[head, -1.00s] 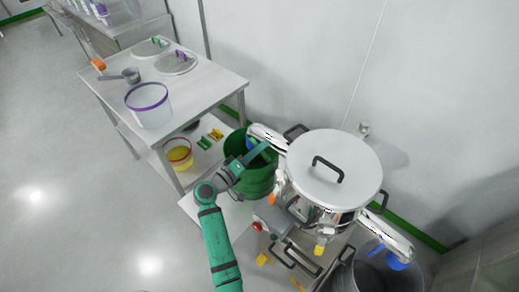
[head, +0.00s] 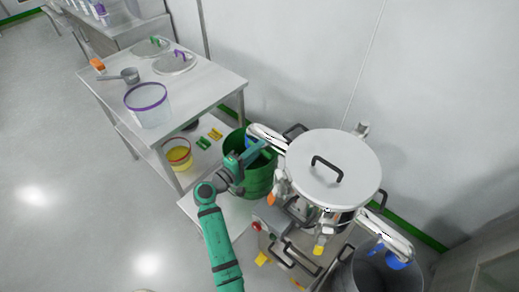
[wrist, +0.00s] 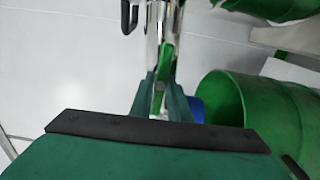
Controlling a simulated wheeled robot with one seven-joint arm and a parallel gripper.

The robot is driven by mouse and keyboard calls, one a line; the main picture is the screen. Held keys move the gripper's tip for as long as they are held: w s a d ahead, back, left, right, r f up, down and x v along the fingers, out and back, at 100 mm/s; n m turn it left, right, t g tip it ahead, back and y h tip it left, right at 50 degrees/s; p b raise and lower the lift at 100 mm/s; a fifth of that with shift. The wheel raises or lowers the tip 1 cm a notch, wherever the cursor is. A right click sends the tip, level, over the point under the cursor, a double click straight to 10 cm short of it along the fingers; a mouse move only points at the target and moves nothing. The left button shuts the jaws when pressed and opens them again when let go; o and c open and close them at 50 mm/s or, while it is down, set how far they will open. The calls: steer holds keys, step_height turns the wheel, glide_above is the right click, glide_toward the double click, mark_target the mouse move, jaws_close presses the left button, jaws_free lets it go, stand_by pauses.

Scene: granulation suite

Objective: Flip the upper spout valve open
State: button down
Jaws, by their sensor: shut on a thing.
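The steel vessel (head: 333,165) with a lidded top stands right of centre in the head view. Its upper spout (head: 266,135) sticks out to the left over the green drum (head: 262,181). My gripper (head: 262,147) is at the outer end of this spout, above the drum. In the wrist view the chrome spout (wrist: 165,35) runs down to my gripper (wrist: 163,103). The fingers are shut on the spout valve's handle, which they mostly hide. A blue part (wrist: 197,108) shows beside the right finger. The valve's exact angle cannot be told.
A steel table (head: 205,85) with a clear tub (head: 147,108) and two lids stands at the left. A lower spout (head: 388,235) with a blue handle (head: 397,262) points over a grey bin (head: 375,278). The floor at the left is clear.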

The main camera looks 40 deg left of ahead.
steer(key=c, duration=1.7)
jaws_free()
steer(key=shift+s, duration=0.15)
steer(key=shift+c, duration=0.2)
steer(key=s, duration=1)
steer(key=shift+s+a, duration=0.4)
steer(key=shift+a, duration=0.05)
steer(key=shift+d, duration=0.1)
